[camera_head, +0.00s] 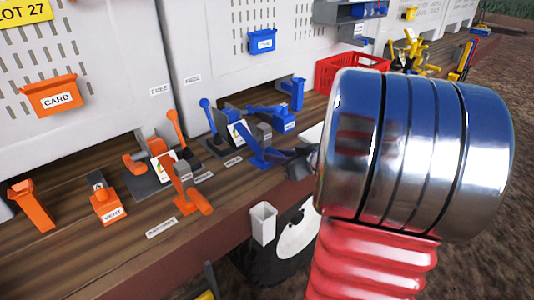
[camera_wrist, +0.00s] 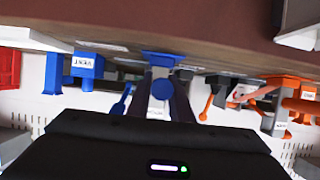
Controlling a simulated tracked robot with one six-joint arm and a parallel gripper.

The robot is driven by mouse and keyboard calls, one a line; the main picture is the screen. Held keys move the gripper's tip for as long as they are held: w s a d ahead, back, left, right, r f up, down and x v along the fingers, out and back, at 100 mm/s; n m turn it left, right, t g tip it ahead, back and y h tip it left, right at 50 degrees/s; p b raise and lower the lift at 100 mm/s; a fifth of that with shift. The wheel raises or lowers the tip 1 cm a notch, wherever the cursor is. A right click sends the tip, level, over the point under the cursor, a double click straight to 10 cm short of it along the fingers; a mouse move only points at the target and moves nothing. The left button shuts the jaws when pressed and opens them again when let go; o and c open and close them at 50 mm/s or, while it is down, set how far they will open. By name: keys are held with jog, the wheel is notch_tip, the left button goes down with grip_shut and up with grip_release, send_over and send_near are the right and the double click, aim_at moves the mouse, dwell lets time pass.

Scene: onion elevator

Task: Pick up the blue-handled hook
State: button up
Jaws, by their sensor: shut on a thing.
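A blue piece (camera_head: 247,136), which I take to be the blue-handled hook, stands tilted near the front edge of the wooden bench. Its hook shape cannot be made out. My gripper (camera_head: 289,157) reaches it from the right, low over the bench edge, and is shut on its blue handle. In the wrist view the round blue handle end (camera_wrist: 162,89) sits between the two dark fingers of my gripper (camera_wrist: 164,104). A flat blue part (camera_wrist: 162,58) shows just beyond it, against the bench. The fingers hide part of the handle.
Other blue levers (camera_head: 208,117) and a blue labelled block (camera_head: 284,123) stand close behind. Orange fixtures (camera_head: 184,185) stand to the left. A red crate (camera_head: 345,72) is behind my arm. A small white cup (camera_head: 263,222) hangs at the bench's front edge.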

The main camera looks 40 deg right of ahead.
aim_at(277, 152)
grip_shut()
jog(key=shift+r, duration=0.1)
notch_tip(277, 152, up, 10)
jog(key=shift+f, duration=0.1)
dwell(0.4)
dwell(0.5)
